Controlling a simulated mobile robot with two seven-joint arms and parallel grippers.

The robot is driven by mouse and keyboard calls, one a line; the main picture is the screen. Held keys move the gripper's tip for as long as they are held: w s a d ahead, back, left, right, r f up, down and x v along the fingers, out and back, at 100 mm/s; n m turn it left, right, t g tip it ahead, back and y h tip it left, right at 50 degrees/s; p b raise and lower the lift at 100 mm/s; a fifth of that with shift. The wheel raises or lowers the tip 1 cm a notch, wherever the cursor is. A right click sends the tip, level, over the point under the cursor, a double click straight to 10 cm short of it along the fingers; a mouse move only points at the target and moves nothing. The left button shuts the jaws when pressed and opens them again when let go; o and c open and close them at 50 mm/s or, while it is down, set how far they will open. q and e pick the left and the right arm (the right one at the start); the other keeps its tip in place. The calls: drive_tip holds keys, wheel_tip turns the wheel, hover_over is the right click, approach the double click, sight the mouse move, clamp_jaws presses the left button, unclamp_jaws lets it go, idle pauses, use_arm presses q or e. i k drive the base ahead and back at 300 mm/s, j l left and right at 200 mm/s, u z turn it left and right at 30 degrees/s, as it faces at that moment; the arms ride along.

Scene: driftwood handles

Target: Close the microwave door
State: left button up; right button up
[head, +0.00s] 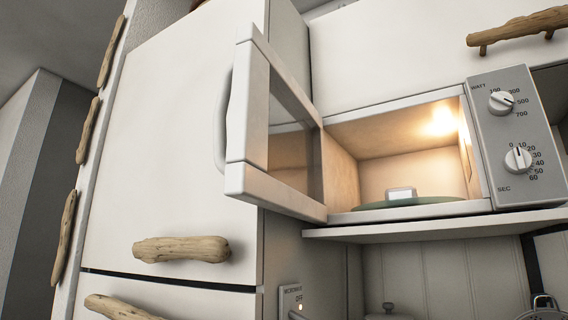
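The microwave (410,103) sits on a shelf at the right, its inside lit. Its white-framed door (247,110) stands wide open, swung out to the left on its left-side hinge, with a dark window and a pale curved handle (222,118) on its outer face. Inside, a greenish turntable plate (420,203) holds a small pale object (401,192). The control panel (512,130) with two round dials is to the right of the opening. Neither of my grippers is in view.
A tall white cabinet (165,110) stands left of and behind the open door, with driftwood handles (182,249) on it. The shelf (440,226) runs under the microwave. A wall switch (292,301) and a lidded container (388,312) show below. The space before the microwave opening looks clear.

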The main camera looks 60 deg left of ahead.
sight(275, 129)
drive_tip(key=k+j+u, duration=0.1)
drive_tip(key=j+u, duration=0.3)
drive_tip(key=j, duration=0.2)
drive_tip(key=j+u, duration=0.45)
drive_tip(key=j, duration=0.2)
